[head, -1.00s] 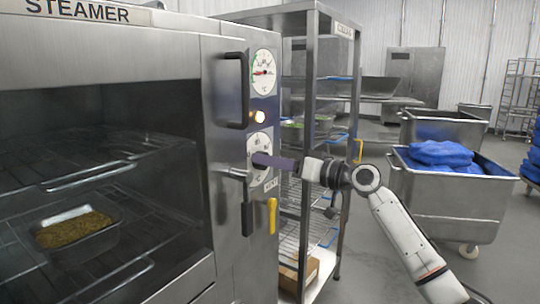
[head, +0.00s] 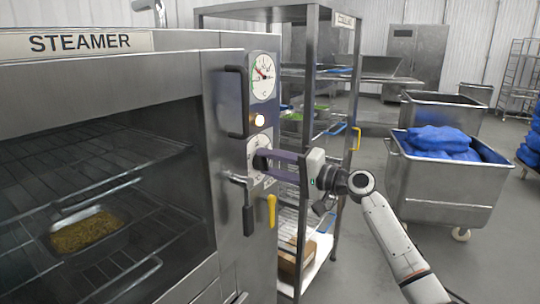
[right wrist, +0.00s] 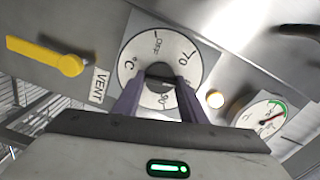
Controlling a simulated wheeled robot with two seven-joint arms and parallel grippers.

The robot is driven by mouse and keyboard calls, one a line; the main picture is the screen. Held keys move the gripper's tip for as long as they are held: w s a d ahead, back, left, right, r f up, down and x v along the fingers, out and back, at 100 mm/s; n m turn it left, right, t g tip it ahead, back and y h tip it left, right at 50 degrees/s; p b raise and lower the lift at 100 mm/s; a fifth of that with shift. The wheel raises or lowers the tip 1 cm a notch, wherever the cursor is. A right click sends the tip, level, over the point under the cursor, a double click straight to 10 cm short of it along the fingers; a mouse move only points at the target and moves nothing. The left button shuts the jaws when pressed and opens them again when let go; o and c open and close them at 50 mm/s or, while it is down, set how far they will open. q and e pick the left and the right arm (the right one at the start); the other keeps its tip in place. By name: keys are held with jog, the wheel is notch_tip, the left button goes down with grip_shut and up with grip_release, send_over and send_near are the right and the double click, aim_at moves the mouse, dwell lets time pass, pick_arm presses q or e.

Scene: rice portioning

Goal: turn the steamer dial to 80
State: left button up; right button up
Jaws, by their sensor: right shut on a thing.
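The steamer dial (head: 255,143) is a round white disc with a dark knob, below the lamp on the steamer's control panel. In the right wrist view the dial (right wrist: 132,62) shows numbers such as 70 and 90 around its edge, and a °C mark. My right gripper (head: 263,160) comes in from the right at the dial. In the right wrist view my right gripper (right wrist: 158,80) has its two fingers either side of the dark knob, shut on it. The fingers hide part of the scale, so I cannot read the setting. My left gripper is not in view.
The steamer (head: 130,78) has a tray of food (head: 88,232) on its rack. A gauge (head: 263,77), a lit lamp (head: 259,121), a door handle (head: 236,100) and a yellow lever (head: 271,210) surround the dial. A shelf rack (head: 312,140) and a cart of blue bags (head: 445,195) stand right.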

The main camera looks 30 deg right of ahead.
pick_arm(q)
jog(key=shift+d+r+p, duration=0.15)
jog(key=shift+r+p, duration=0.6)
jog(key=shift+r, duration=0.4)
pick_arm(e)
jog(key=shift+d+m, duration=0.1)
jog(key=shift+m, duration=1.1)
jog(key=o, duration=1)
pick_arm(q)
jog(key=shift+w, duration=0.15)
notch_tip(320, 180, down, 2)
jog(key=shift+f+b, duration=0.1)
jog(key=shift+b, duration=1)
pick_arm(e)
jog(key=v, duration=1)
jog(key=shift+s, duration=0.1)
jog(key=shift+f, duration=0.1)
